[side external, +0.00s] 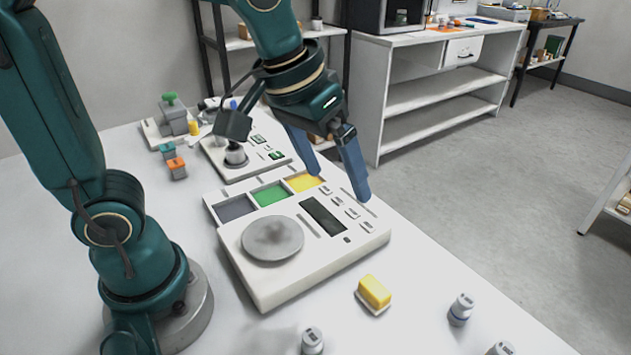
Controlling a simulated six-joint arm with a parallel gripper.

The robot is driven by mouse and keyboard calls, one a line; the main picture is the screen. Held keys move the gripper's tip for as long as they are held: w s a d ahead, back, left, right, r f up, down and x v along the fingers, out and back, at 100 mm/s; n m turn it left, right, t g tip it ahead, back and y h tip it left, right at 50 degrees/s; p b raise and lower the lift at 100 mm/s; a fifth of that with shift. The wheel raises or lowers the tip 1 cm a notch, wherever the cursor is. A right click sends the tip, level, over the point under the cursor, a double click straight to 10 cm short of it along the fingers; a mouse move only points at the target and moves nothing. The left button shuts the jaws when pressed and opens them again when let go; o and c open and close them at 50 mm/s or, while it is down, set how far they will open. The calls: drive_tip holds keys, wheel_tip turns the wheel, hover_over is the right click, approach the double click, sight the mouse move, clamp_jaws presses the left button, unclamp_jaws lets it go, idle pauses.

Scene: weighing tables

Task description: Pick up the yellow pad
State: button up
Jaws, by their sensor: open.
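A yellow pad (375,291), block-shaped with a pale base, lies on the white table at the front right of the weighing scale. My gripper (341,187) is open, with two blue fingers pointing down. It is above the back right part of the scale, behind the pad and well apart from it. Nothing shows between the fingers. A flat yellow square (304,182) is set in the scale's back row, close to the left finger.
The white scale (318,277) has a round grey plate (272,239) and a dark display (323,215). Small grey-white weights stand at the front, including one right of the pad (461,309) and one at the front edge (312,341). Table around the pad is clear.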

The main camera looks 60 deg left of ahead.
drive_tip(key=g, duration=0.2)
approach(375, 287)
wheel_tip(375, 287, up, 2)
drive_tip(key=w+a, duration=0.3)
drive_tip(key=d+f, duration=0.1)
drive_tip(key=f, duration=0.1)
drive_tip(key=d+f+m+g, duration=0.1)
drive_tip(key=f, duration=0.1)
drive_tip(key=s+d+f+g, duration=0.1)
drive_tip(key=f, duration=0.2)
drive_tip(key=shift+d+m+y, duration=0.2)
drive_tip(key=shift+m+y, duration=0.1)
drive_tip(key=shift+f, duration=2.45)
drive_tip(key=shift+c, duration=0.3)
clamp_jaws()
drive_tip(key=shift+r, duration=0.6)
wheel_tip(375, 287, up, 3)
drive_tip(key=shift+f, duration=0.15)
drive_tip(key=a+r, duration=0.7)
drive_tip(key=a, duration=0.4)
drive_tip(key=shift+a, duration=0.35)
